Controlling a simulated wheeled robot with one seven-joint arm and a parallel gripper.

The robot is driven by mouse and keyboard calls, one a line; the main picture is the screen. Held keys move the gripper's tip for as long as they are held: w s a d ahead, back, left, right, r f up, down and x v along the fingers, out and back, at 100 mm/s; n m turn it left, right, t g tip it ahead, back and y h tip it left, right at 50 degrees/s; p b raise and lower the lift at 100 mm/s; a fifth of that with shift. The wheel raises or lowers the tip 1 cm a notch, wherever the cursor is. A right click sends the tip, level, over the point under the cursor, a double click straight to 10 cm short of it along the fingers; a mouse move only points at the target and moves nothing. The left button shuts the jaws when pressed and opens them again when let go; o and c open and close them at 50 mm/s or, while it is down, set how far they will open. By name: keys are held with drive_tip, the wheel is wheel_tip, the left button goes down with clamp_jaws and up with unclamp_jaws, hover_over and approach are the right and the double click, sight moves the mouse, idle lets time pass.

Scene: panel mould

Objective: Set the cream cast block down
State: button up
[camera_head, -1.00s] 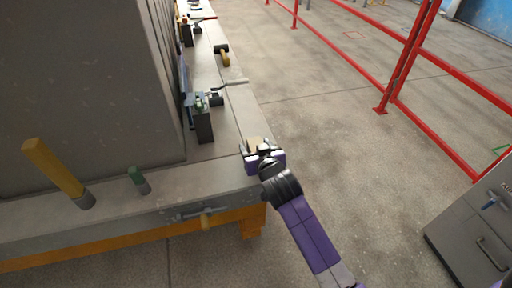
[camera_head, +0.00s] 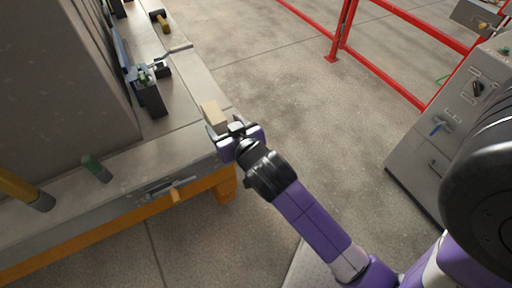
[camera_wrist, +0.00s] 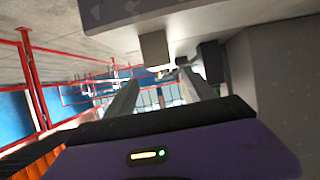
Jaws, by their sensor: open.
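The cream cast block (camera_head: 214,116) stands on the near right corner of the grey mould bed (camera_head: 190,92) in the head view. It also shows in the wrist view (camera_wrist: 155,51), beyond the fingertips and clear of them. My gripper (camera_head: 230,128) is open and empty just in front of the block, on its near side. In the wrist view the two fingers of my gripper (camera_wrist: 165,92) stand apart with nothing between them. The block's underside contact is partly hidden by my gripper in the head view.
Clamps (camera_head: 150,88) stand along the mould bed beside the tall grey panel (camera_head: 60,80). A green-topped peg (camera_head: 97,168) and a yellow handle (camera_head: 22,190) stand on the near edge. A grey control cabinet (camera_head: 437,130) is at right. Red railings (camera_head: 343,30) run behind open floor.

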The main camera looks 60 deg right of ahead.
drive_tip(key=s+a+f+n+t+y, duration=0.2)
drive_tip(key=s+a+f+n+y, duration=0.15)
drive_tip(key=s+a, duration=0.75)
drive_tip(key=s+a+r+n+y, duration=0.1)
drive_tip(key=s+a+r+y, duration=0.1)
drive_tip(key=s, duration=0.4)
drive_tip(key=s+a+r+n+t+y, duration=0.1)
drive_tip(key=s+a+r+n+y, duration=0.1)
drive_tip(key=s+a+r, duration=0.2)
drive_tip(key=shift+s+a+r+t, duration=0.3)
drive_tip(key=shift+s+a, duration=0.2)
drive_tip(key=shift+s, duration=1.1)
drive_tip(key=shift+f, duration=0.1)
